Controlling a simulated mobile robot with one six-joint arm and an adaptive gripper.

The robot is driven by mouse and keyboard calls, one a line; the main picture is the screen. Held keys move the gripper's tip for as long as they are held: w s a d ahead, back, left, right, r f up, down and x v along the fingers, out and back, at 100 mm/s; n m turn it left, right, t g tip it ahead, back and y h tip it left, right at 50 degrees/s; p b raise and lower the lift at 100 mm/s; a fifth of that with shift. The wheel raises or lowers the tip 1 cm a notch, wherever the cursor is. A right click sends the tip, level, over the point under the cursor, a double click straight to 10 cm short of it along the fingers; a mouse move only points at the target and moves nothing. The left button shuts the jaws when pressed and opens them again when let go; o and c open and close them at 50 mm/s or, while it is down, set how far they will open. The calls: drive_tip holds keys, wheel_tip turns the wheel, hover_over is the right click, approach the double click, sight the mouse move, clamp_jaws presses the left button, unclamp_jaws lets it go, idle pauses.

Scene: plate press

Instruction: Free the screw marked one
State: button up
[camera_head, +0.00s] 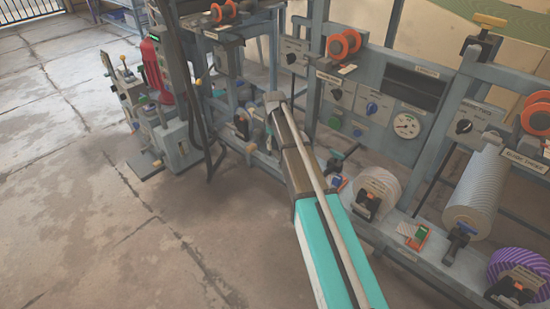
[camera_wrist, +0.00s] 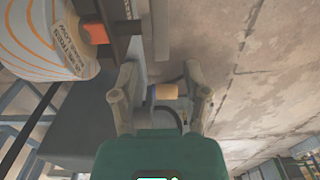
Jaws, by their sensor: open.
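No screw that I can read as marked one shows in either view. In the wrist view my gripper (camera_wrist: 159,68) is open, its two grey fingers apart. A tan cylindrical end (camera_wrist: 163,92) shows between the fingers, and I see no finger closed on it. A thin dark curved piece lies just below it. I cannot tell whether this is the screw or a handle. In the head view my arm reaches up and left to the machine frame (camera_head: 270,165); my fingers there are hidden or too small to make out.
A large striped roll (camera_wrist: 45,40) with a label and an orange piece (camera_wrist: 95,33) is close at the wrist view's upper left. Grey panels with knobs and a gauge (camera_head: 406,125) stand right of my arm. A red cylinder (camera_head: 155,70) stands left. Concrete floor (camera_head: 70,200) is clear at left.

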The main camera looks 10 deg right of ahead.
sight(275, 151)
drive_tip(key=shift+f+b, duration=2.35)
drive_tip(key=shift+f, duration=0.3)
clamp_jaws()
